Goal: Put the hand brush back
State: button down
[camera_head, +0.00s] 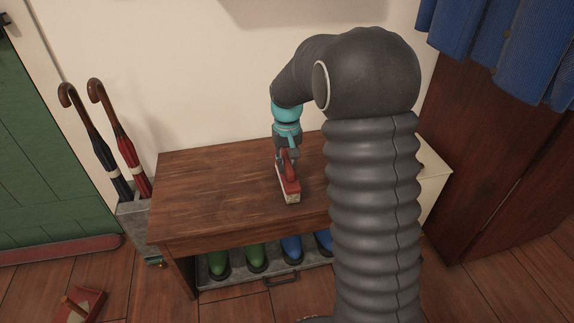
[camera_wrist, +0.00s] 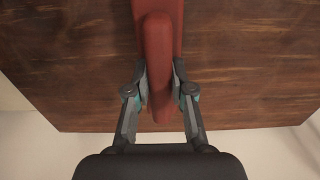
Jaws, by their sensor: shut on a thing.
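The hand brush (camera_head: 289,186) has a red body and pale bristles. It is at the top of the wooden bench (camera_head: 215,190), near the middle; I cannot tell whether its bristles touch the wood. My gripper (camera_head: 286,160) is over the brush. In the wrist view, my gripper (camera_wrist: 160,88) has one finger on each side of the red handle of the hand brush (camera_wrist: 157,55) and is shut on it. The bristles are hidden in the wrist view. The right part of the bench is hidden behind my arm in the head view.
Two umbrellas (camera_head: 122,150) stand in a grey holder (camera_head: 133,222) left of the bench. Green boots (camera_head: 219,264) and blue boots (camera_head: 292,250) stand under it. A red-and-wood object (camera_head: 82,303) lies on the floor at lower left. The bench top left of the brush is clear.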

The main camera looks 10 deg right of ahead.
jog(key=shift+f, duration=0.4)
jog(key=shift+f, duration=0.15)
jog(key=c, duration=1)
grip_release()
notch_tip(320, 180, up, 12)
jog(key=s+r+t, duration=0.1)
jog(key=s+r, duration=0.3)
jog(key=s, duration=0.4)
jog(key=s+r+t, duration=0.2)
jog(key=s+r, duration=0.2)
jog(key=s, duration=0.3)
jog(key=shift+s+f+t+p, duration=0.15)
jog(key=shift+s+f+t, duration=0.4)
jog(key=shift+s, duration=2)
jog(key=shift+s+f+t+p, duration=0.1)
jog(key=shift+s+f+t, duration=0.4)
jog(key=shift+s, duration=2.1)
jog(key=shift+s+f+t+p, duration=0.2)
jog(key=shift+s+f, duration=0.55)
jog(key=shift+s, duration=1.8)
